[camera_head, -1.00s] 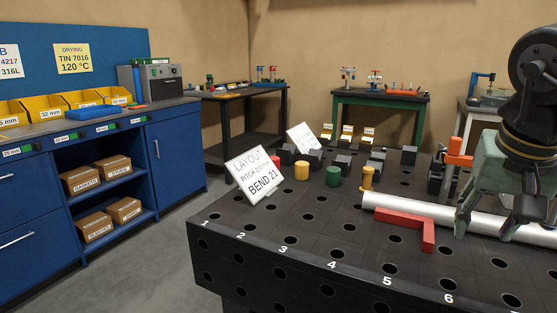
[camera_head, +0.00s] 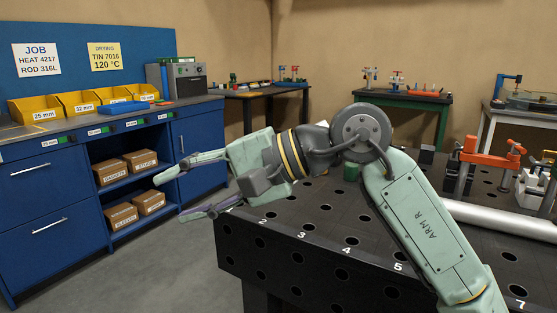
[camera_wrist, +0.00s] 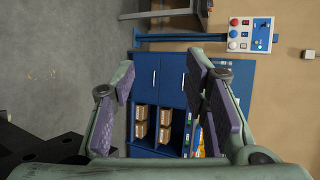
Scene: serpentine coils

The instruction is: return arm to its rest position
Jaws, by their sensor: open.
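My gripper (camera_head: 184,189) is open and empty in the head view. It points left, past the near left corner of the black table, with the blue cabinet behind it. My arm folds across the table, its elbow high in the middle of the view. In the wrist view my gripper (camera_wrist: 163,85) shows both purple-padded fingers spread wide, with nothing between them but the distant floor and cabinet. My arm hides the layout sign and most of the blocks on the table.
The black perforated table (camera_head: 330,243) carries a silver rod (camera_head: 495,219) and an orange clamp (camera_head: 490,153) at right. A blue cabinet (camera_head: 38,185) with yellow bins (camera_head: 78,103) and cardboard boxes (camera_head: 121,215) stands at left. Grey floor (camera_head: 190,270) lies open between them.

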